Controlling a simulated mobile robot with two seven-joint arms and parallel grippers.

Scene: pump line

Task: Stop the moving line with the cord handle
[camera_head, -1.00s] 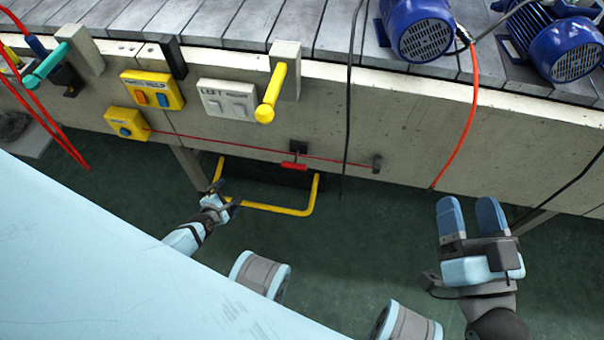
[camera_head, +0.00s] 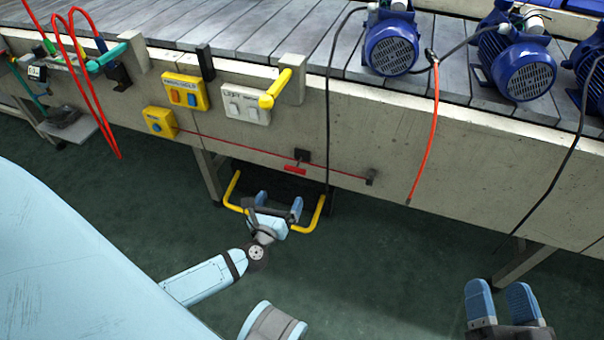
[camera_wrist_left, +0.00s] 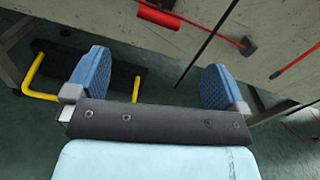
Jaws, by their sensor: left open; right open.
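A thin red cord (camera_head: 240,150) runs along the side of the line from a yellow box with a blue button (camera_head: 160,121) to a dark end bracket (camera_head: 371,176). A red cord handle (camera_head: 295,169) hangs on it below a black block; it also shows at the top of the left wrist view (camera_wrist_left: 159,17). My left gripper (camera_head: 279,205) is open and empty, below the handle and apart from it. Its blue fingers (camera_wrist_left: 151,82) stand wide apart in the left wrist view. My right gripper (camera_head: 502,301) is open and empty at the lower right, away from the line.
A yellow tube frame (camera_head: 233,190) stands low behind my left gripper. A black cable (camera_head: 328,125) hangs just right of the handle, and a red hose (camera_head: 430,140) further right. Blue motors (camera_head: 391,45) sit on the slatted line. Yellow (camera_head: 186,93) and white (camera_head: 243,103) switch boxes are above the cord.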

